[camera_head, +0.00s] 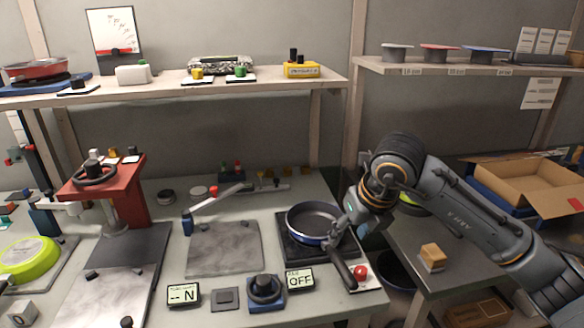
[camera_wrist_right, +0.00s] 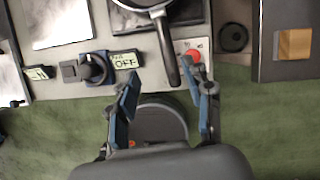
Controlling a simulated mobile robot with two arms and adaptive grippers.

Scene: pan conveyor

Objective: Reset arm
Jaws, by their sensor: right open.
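My right arm reaches in from the right in the head view. Its gripper (camera_head: 343,232) is beside the blue-rimmed frying pan (camera_head: 312,222), near the pan's handle. In the right wrist view the right gripper (camera_wrist_right: 168,80) has its two blue-padded fingers spread apart, with nothing held between them. The pan's black handle (camera_wrist_right: 167,65) points toward the gap between the fingertips; I cannot tell whether they touch. The pan sits on a dark square plate (camera_head: 290,255) on the workbench. My left gripper does not show.
A red button (camera_head: 360,272) sits by the pan handle. An "OFF" display (camera_head: 299,281) and a black knob (camera_head: 265,289) stand at the bench front. A red press (camera_head: 108,195) stands at left. A side table with a wooden block (camera_head: 432,257) and open cardboard box (camera_head: 525,185) are right.

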